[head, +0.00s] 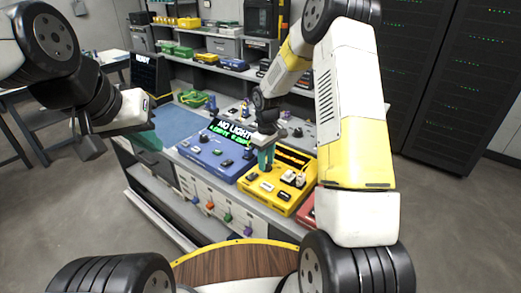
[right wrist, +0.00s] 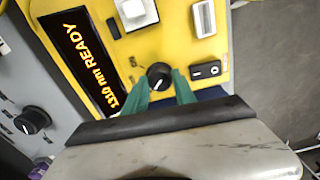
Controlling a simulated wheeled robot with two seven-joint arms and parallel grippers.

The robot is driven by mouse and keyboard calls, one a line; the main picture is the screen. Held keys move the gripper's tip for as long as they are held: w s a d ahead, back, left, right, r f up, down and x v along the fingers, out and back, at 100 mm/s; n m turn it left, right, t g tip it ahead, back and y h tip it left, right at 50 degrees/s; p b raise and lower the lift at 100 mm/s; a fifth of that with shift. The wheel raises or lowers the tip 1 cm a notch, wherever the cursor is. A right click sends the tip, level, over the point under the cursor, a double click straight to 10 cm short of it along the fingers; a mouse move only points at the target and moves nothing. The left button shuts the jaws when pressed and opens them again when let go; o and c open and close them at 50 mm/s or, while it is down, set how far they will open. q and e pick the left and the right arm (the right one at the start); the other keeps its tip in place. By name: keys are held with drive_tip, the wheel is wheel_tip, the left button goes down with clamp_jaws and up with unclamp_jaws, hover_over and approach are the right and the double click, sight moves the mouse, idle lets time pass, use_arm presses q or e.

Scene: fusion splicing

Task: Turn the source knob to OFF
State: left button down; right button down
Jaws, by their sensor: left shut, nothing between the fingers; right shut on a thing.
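The yellow source unit (head: 252,190) stands on the bench in the head view. In the right wrist view its yellow face (right wrist: 180,40) carries a dark display (right wrist: 80,55) with orange text, "1310 nm READY". The black round source knob (right wrist: 159,76) has a white pointer mark and sits between the green fingertips of my right gripper (right wrist: 160,88), which is shut on it. In the head view my right gripper (head: 266,158) reaches down onto the unit and hides the knob. My left gripper (head: 150,139) is shut and empty, left of the bench equipment.
A blue unit (head: 205,158) with a green-lit "NO LIGHT" display stands left of the yellow one. A black rocker switch (right wrist: 206,70) is close right of the knob. A blue mat (head: 178,122) lies further left. Shelves with bins stand behind.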

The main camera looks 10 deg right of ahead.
drive_tip(key=shift+r+n, duration=0.1)
drive_tip(key=shift+n, duration=0.4)
drive_tip(key=c, duration=1)
unclamp_jaws()
wheel_tip(320, 180, up, 8)
drive_tip(key=shift+f, duration=0.15)
